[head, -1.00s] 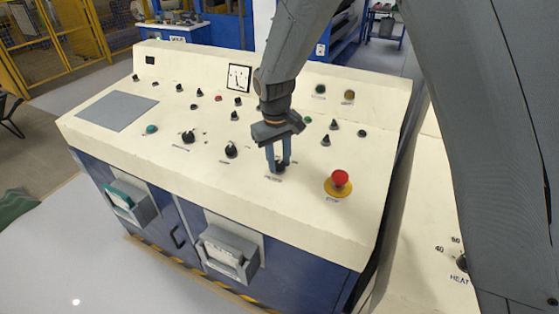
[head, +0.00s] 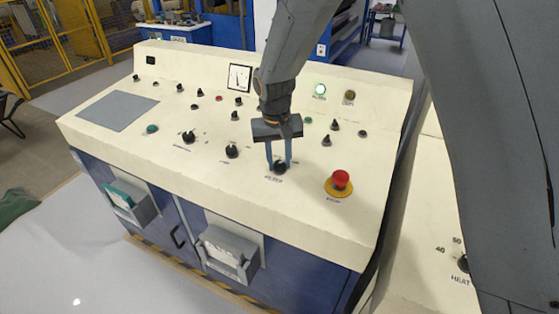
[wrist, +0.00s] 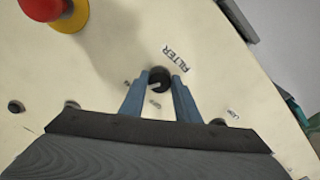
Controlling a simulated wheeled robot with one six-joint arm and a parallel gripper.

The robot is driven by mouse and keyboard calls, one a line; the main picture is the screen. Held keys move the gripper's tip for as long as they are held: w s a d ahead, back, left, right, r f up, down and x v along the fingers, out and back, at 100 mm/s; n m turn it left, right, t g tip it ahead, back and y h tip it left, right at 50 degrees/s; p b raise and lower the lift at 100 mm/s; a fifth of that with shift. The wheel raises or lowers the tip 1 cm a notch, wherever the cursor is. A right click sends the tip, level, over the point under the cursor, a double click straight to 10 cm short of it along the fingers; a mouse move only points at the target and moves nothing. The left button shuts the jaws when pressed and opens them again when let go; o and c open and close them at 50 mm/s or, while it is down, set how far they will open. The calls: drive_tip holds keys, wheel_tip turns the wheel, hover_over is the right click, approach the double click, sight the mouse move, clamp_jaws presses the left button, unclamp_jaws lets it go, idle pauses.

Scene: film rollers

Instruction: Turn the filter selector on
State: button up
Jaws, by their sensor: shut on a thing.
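The filter selector (head: 279,168) is a small black knob on the cream control panel (head: 330,225). It also shows in the wrist view (wrist: 159,79), beside the label "FILTER", with a pale mark on its face. My gripper (head: 279,163) points down at the panel, with its two blue fingers shut on the knob from either side. In the wrist view the fingers (wrist: 160,90) reach the knob's sides. A lamp (head: 320,89) at the back of the panel glows green.
A red emergency stop button (head: 340,179) on a yellow base stands close to the right of my gripper. Other black knobs (head: 232,151) (head: 189,137) sit to the left. A second panel with a heat knob (head: 463,263) is at the right.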

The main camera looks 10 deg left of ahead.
sight(278, 166)
drive_tip(key=o, duration=1)
drive_tip(key=shift+o, duration=0.2)
drive_tip(key=shift+s+a+r+b, duration=0.15)
drive_tip(key=shift+r+b, duration=0.4)
drive_tip(key=shift+r, duration=1.45)
drive_tip(key=shift+s+r+b, duration=0.25)
drive_tip(key=shift+r+b, duration=0.3)
drive_tip(key=shift+r, duration=1.4)
drive_tip(key=s+d+f+m, duration=0.1)
drive_tip(key=s+d, duration=0.8)
drive_tip(key=d, duration=0.4)
drive_tip(key=s+d+f+m, duration=0.1)
drive_tip(key=s+d+f, duration=0.1)
drive_tip(key=s+d, duration=0.6)
drive_tip(key=d, duration=0.6)
drive_tip(key=shift+s+d+m, duration=0.2)
drive_tip(key=shift+s+m, duration=0.2)
